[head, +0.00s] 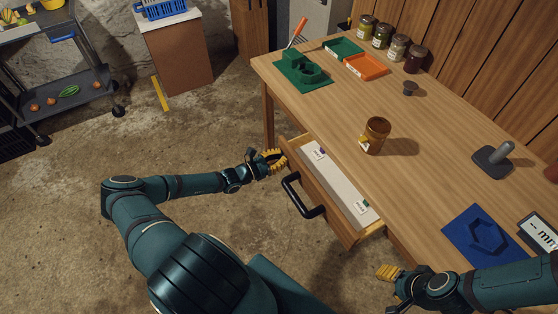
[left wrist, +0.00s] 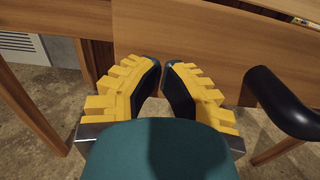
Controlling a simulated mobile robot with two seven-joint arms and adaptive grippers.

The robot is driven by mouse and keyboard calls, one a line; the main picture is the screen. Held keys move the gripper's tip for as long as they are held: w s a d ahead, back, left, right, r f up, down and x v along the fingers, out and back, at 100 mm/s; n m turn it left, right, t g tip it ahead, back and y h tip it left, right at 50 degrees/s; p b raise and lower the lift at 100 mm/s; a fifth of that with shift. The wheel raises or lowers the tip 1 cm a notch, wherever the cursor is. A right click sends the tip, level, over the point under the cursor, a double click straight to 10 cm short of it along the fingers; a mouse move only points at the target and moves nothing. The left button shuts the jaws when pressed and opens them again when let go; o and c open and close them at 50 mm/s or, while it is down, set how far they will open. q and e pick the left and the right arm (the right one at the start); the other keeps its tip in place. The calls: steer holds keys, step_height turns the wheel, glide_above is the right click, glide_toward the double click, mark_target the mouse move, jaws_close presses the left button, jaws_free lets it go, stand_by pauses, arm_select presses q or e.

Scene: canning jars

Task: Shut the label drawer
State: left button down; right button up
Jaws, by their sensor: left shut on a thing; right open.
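The label drawer (head: 339,211) is pulled out from the front of the wooden table. Its tray holds small labels, and a black bar handle (head: 301,196) is on its wooden front; the handle also shows at the right in the left wrist view (left wrist: 281,101). My left gripper (head: 274,160) is at the far end of the drawer front, apart from the handle. In the left wrist view its yellow fingers (left wrist: 162,76) are nearly together at the wooden front; the contact between their tips is unclear. My right gripper (head: 388,273) is open and empty by the table's front edge.
On the table (head: 330,115) stand an amber jar (head: 376,136), a dark lid (head: 410,88), a stamp-like tool (head: 494,158), a blue mat (head: 485,236), green and orange trays (head: 366,66) and several filled jars at the back. The floor before the drawer is clear.

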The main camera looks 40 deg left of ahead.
mark_target(299, 150)
arm_select(q)
steer(key=x, duration=1.3)
steer(key=shift+p, duration=0.4)
arm_select(e)
steer(key=shift+w+d+r, duration=0.15)
steer(key=shift+w+r, duration=0.1)
steer(key=shift+r, duration=0.2)
arm_select(q)
steer(key=shift+s+a, duration=0.1)
steer(key=shift+s, duration=0.1)
steer(key=v, duration=0.4)
steer(key=shift+s+a, duration=0.15)
steer(key=shift+s, duration=0.2)
steer(key=p+v, duration=0.1)
steer(key=v, duration=0.7)
steer(key=shift+s+p, duration=0.35)
arm_select(e)
steer(key=shift+s+r, duration=0.85)
steer(key=shift+s, duration=0.3)
